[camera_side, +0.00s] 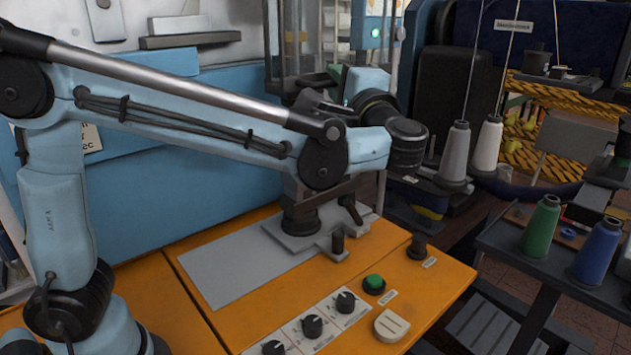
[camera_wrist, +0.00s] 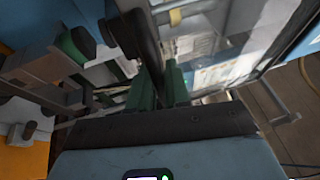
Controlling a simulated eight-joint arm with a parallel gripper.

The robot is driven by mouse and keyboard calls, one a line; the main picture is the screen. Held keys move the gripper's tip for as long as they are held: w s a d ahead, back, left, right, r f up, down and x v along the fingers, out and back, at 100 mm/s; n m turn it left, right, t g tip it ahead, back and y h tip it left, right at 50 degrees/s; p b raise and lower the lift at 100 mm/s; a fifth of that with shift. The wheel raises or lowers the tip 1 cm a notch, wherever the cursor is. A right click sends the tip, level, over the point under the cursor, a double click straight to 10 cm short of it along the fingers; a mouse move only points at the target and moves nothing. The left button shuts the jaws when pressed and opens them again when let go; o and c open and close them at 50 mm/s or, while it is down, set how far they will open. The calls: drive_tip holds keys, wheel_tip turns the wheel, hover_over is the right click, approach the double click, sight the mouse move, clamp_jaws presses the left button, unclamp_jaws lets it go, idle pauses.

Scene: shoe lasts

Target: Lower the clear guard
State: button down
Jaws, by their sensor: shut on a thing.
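The clear guard (camera_side: 312,40) is a see-through panel in a thin grey frame. In the side view it stands upright, raised above the machine at the back. In the wrist view its clear pane (camera_wrist: 235,45) fills the upper right, close to my gripper. My gripper (camera_wrist: 160,85) has green fingers, shut on a dark bar-like handle (camera_wrist: 145,38) beside the pane. How the handle joins the guard is hard to see. In the side view my wrist is beside the guard's lower right, and the fingertips are hard to make out.
An orange worktop (camera_side: 430,290) carries a grey plate, black knobs (camera_side: 312,326) and a green button (camera_side: 374,283). A grey clamp-like fixture (camera_side: 315,232) stands under my arm. Thread cones (camera_side: 541,226) stand on a dark side table at right. A blue cabinet (camera_side: 180,140) is behind.

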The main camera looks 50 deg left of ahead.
wheel_tip(320, 180, down, 20)
drive_tip(key=shift+r, duration=0.2)
idle(0.4)
drive_tip(key=c, duration=1.2)
unclamp_jaws()
drive_tip(key=shift+o, duration=0.2)
drive_tip(key=v, duration=1.2)
drive_tip(key=shift+r, duration=0.1)
